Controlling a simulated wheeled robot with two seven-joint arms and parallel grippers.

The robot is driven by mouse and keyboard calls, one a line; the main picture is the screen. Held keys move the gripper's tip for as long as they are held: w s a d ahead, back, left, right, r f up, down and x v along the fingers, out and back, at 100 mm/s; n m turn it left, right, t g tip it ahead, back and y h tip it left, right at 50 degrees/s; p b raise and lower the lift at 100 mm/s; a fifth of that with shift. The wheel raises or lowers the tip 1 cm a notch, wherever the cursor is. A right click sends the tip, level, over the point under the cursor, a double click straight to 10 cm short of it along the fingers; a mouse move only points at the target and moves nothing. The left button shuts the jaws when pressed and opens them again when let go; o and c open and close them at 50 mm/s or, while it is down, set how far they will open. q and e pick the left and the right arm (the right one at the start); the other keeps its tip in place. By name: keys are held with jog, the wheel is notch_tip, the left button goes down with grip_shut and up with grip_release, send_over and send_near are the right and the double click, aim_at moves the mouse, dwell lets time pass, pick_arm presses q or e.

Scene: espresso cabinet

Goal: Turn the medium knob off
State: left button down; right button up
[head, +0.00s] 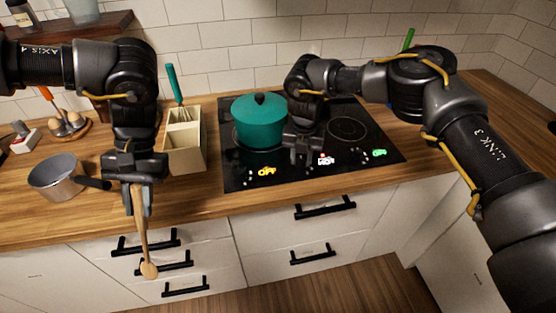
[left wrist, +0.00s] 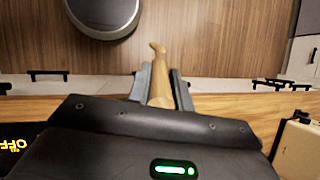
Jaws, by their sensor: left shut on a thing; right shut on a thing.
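The black cooktop (head: 235,178) shows a yellow OFF label (head: 267,171), a red and white label (head: 325,159) that seems to read ON, and a green OFF label (head: 380,153). My right gripper (head: 302,160) is low at the cooktop's front, just left of the red and white label. It is shut on what appears to be the medium knob, which its fingers hide. My left gripper (head: 139,205) is shut on a wooden spoon (head: 146,250), which hangs down in front of the counter. The spoon also shows between the fingers in the left wrist view (left wrist: 160,85).
A teal lidded pot (head: 260,122) stands on the cooktop close to my right gripper's left side. A cream utensil box (head: 186,145) with a teal-handled whisk (head: 173,82) stands left of it. A grey saucepan (head: 56,176) is at the far left. Drawer handles (head: 325,208) jut out below.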

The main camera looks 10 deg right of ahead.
aim_at(301, 159)
pick_arm(q)
jog(key=shift+f+b, duration=0.35)
jog(key=shift+f, duration=0.15)
pick_arm(e)
jog(key=shift+d+f+n, duration=0.1)
jog(key=shift+f+n, duration=0.05)
jog(key=shift+n, duration=0.95)
jog(key=o, duration=0.7)
pick_arm(q)
jog(key=shift+w+d+f, duration=0.1)
jog(key=shift+w+f, duration=0.05)
jog(key=shift+w, duration=0.2)
pick_arm(e)
jog(key=shift+o, duration=1.4)
jog(key=shift+w+f, duration=0.1)
jog(key=shift+w, duration=0.2)
pick_arm(q)
jog(key=shift+s, duration=0.2)
pick_arm(e)
jog(key=shift+s+r, duration=0.1)
jog(key=shift+r, duration=0.4)
pick_arm(q)
jog(key=shift+f+b, duration=0.95)
jog(key=shift+b, duration=0.1)
pick_arm(e)
notch_tip(301, 159, up, 11)
